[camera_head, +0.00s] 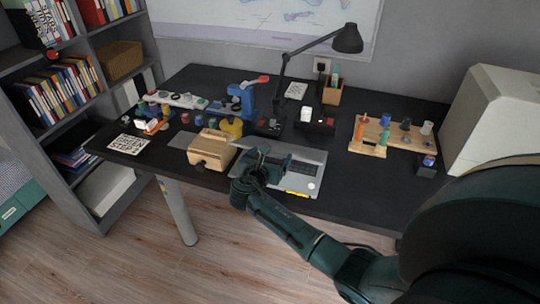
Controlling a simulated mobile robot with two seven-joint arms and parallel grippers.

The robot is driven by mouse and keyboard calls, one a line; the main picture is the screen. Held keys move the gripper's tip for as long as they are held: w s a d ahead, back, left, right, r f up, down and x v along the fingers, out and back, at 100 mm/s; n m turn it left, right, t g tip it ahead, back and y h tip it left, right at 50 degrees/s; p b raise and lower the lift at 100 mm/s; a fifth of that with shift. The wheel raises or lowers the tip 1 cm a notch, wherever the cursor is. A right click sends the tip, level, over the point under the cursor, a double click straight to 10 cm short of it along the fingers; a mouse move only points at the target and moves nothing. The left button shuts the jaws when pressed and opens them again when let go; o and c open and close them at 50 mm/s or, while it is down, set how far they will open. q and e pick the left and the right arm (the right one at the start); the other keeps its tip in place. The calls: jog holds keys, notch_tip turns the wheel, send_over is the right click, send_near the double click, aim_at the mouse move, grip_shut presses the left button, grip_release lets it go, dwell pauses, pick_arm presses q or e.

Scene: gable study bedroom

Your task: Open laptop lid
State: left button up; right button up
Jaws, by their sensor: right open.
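The laptop (314,160) is a flat grey slab near the front edge of the black desk. It lies low, with no raised screen to be seen. A yellow strip (297,195) shows along its front edge. My right gripper (265,158) is open and over the laptop's left part, hiding some of it. I cannot tell whether its fingers touch the laptop. My left gripper is not in view.
A wooden box (210,150) stands close left of the laptop. Behind are a black desk lamp (347,40) and a blue device (242,98). A wooden rack (385,134) stands right. Bare desk (355,190) lies right of the laptop.

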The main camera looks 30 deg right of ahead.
jog(key=v, duration=1.3)
jog(key=shift+f, duration=0.1)
